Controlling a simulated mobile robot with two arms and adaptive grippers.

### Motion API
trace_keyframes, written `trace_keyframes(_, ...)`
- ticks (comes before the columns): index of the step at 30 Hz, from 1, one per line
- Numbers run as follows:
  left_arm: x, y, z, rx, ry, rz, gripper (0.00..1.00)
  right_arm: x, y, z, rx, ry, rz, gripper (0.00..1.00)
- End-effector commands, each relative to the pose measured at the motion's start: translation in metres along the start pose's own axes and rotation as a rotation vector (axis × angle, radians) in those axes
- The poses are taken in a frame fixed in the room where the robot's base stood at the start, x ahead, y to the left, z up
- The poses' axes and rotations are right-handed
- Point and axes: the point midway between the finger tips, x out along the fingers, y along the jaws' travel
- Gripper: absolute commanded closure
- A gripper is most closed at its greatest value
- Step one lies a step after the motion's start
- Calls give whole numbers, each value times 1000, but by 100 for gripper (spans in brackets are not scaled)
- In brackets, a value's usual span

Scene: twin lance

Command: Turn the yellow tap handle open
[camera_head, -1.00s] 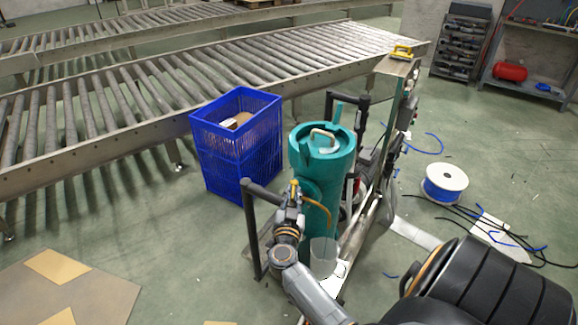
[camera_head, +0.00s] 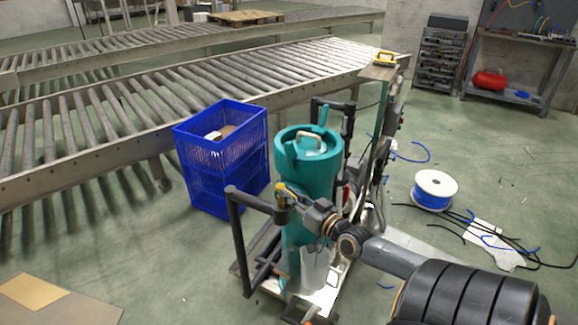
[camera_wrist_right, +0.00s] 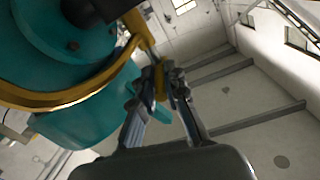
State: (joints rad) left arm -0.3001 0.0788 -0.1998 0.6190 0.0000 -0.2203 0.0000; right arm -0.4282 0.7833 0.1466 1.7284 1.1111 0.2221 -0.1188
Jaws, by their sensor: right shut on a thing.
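The teal cylindrical tank (camera_head: 310,165) stands upright on a low cart. The yellow tap handle (camera_head: 280,188) shows at its front left side, largely covered by my right gripper (camera_head: 289,194). In the right wrist view, my right gripper (camera_wrist_right: 161,88) has its two fingers closed on the end of the yellow handle (camera_wrist_right: 142,36), beside the teal body (camera_wrist_right: 60,50). A yellow curved band (camera_wrist_right: 60,97) runs around the teal body there. A clear container (camera_head: 314,270) stands low in front of the tank, partly behind my arm. My left gripper is not in view.
A black cart rail (camera_head: 238,235) stands close left of my gripper. A blue crate (camera_head: 222,165) stands behind it, before the roller conveyor (camera_head: 100,125). A cable spool (camera_head: 435,190) and loose cables lie on the right floor. The floor at front left is mostly free.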

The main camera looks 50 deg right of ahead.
Motion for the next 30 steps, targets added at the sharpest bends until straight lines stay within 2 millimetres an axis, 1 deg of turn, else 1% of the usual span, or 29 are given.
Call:
trace_keyframes(1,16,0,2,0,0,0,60,0,4,7,-15,-10,-34,100)
trace_keyframes(6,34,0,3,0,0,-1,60,1,7,4,-12,-30,-131,100)
trace_keyframes(9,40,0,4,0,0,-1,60,1,9,3,-9,-39,-180,100)
trace_keyframes(19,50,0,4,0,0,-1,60,3,14,-3,-1,-59,-305,100)
trace_keyframes(30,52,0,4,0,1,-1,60,3,15,-5,3,-65,-353,100)
